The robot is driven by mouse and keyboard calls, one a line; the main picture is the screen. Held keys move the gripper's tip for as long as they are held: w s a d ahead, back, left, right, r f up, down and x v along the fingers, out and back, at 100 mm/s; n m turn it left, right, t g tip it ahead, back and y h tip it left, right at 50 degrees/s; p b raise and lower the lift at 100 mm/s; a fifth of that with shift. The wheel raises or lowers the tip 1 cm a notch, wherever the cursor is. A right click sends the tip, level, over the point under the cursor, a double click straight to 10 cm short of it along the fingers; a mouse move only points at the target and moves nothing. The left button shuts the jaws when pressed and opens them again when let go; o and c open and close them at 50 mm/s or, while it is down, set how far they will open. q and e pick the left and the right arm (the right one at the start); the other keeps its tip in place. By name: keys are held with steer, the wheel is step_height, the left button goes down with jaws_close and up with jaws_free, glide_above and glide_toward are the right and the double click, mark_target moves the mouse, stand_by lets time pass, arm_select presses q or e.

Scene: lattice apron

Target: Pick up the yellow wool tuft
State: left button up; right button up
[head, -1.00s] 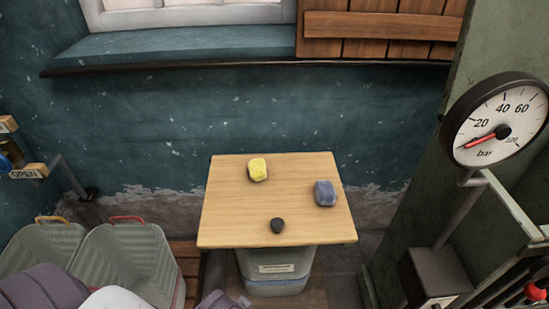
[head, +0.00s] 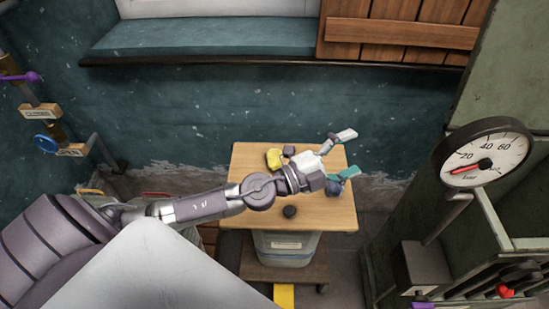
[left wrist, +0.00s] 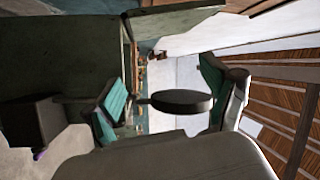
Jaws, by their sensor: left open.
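The yellow wool tuft (head: 274,159) lies on the small wooden table (head: 248,213), toward its back left. My left arm reaches in over the table from the left. My left gripper (head: 347,154) is open and empty above the table's right side, to the right of the tuft and pointing away from it. In the left wrist view the teal-padded fingers of my left gripper (left wrist: 160,95) are spread, and the tuft does not show. My right gripper is not in view.
A blue lump (head: 333,189) sits at the table's right, partly hidden by a finger. A dark pebble (head: 289,211) lies near the front. A pressure gauge (head: 486,160) stands at right, also in the left wrist view (left wrist: 180,101). A wall with a ledge (head: 200,37) is behind.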

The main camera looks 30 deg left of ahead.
arm_select(q)
step_height(320, 180, down, 4)
steer(key=m+g+h, duration=0.1)
steer(key=m+g, duration=0.4)
steer(key=m, duration=0.1)
steer(key=m+g+y, duration=0.2)
steer(key=g+y, duration=0.3)
steer(key=y, duration=0.7)
glide_toward(272, 157)
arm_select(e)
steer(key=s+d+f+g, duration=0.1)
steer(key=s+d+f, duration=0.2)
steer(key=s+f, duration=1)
arm_select(q)
steer(key=b+x, duration=0.4)
steer(key=x, duration=0.1)
steer(key=shift+a, duration=0.25)
steer(key=b+x, duration=0.2)
steer(key=x, duration=0.1)
steer(key=b+x, duration=0.2)
steer(key=x, duration=0.1)
steer(key=shift+d+b, duration=0.25)
steer(key=shift+b, duration=0.05)
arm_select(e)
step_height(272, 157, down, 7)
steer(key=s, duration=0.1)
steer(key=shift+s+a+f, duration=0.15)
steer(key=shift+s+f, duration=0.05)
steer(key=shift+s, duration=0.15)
